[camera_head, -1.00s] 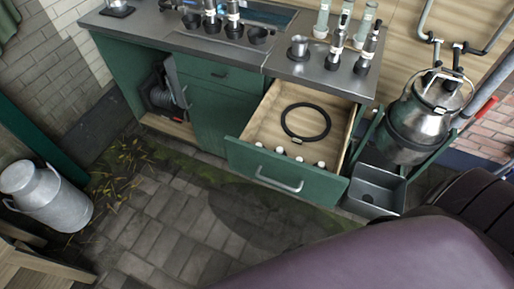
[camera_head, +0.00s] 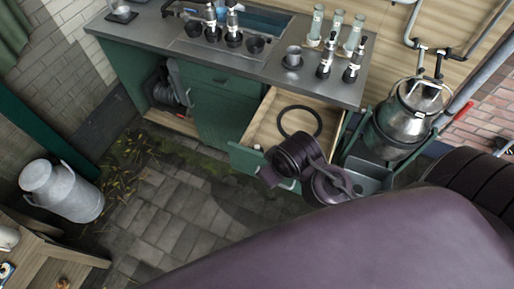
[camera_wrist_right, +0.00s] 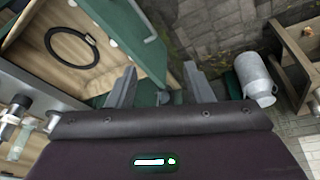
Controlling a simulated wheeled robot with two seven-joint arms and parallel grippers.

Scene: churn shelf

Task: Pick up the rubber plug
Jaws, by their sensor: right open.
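My right gripper (camera_wrist_right: 160,90) is open and empty in the right wrist view, its two fingers apart in front of the green drawer front. The open drawer (camera_head: 243,157) holds a large black ring (camera_head: 300,122) and small white-topped pieces along its front; one white piece (camera_head: 257,147) shows in the head view and another (camera_wrist_right: 112,43) in the wrist view. I cannot tell which piece is the rubber plug. In the head view my right arm hangs over the drawer front and hides the other pieces. My left gripper is not in view.
The counter (camera_head: 330,88) above the drawer carries glass tubes, dark-based fittings and a metal cup (camera_head: 293,56). A steel milker can (camera_head: 408,115) stands at right. A grey metal basin (camera_head: 368,172) is beside the drawer. A milk churn (camera_head: 62,190) stands at left; the paving between is clear.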

